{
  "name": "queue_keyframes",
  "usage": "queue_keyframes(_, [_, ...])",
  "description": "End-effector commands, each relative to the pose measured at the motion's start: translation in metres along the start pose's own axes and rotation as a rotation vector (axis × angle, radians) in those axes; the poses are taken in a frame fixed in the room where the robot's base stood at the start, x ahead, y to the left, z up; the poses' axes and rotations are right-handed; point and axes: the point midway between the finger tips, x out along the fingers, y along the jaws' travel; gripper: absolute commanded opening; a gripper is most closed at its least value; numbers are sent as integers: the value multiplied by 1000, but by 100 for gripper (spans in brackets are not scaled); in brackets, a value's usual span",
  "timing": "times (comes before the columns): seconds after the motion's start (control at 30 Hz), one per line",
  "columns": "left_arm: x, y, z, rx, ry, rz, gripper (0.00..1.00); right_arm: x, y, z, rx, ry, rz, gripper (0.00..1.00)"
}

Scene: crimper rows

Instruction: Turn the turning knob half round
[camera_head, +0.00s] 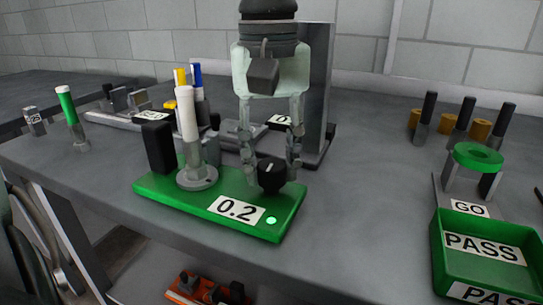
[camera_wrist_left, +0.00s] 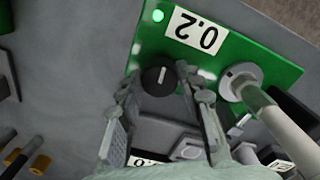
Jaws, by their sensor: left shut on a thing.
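The turning knob (camera_head: 271,176) is black and round with a white pointer line, and it sits on the right part of a green base (camera_head: 165,197) labelled 0.2. It also shows in the left wrist view (camera_wrist_left: 158,80), with its line running nearly straight up the picture. My left gripper (camera_head: 270,180) reaches down from above, shut on the knob with one finger at each side. Its fingers also show in the left wrist view (camera_wrist_left: 160,88). A small light (camera_head: 271,220) glows green at the base's front right corner. My right gripper is not in view.
A white-topped upright handle (camera_head: 188,125) and a black block (camera_head: 158,147) stand on the base, left of the gripper. A grey stand (camera_head: 318,90) is behind. A green PASS tray (camera_head: 440,262) and a GO gauge (camera_head: 478,158) stand right. Bare table lies between.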

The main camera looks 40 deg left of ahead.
Motion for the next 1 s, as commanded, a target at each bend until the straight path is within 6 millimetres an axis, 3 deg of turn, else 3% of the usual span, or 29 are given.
queue_keyframes(0.4, [-1, 0, -1, 176, -1, 2, 6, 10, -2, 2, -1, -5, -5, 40])
queue_keyframes(0.93, [-1, 0, -1, 196, -1, 2, 6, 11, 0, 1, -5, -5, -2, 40])
queue_keyframes(0.97, [-1, 0, -1, 196, -1, 2, 38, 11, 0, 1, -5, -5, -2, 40])
queue_keyframes(1.0, [-1, 0, -1, 196, -1, 2, 42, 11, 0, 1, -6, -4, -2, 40])
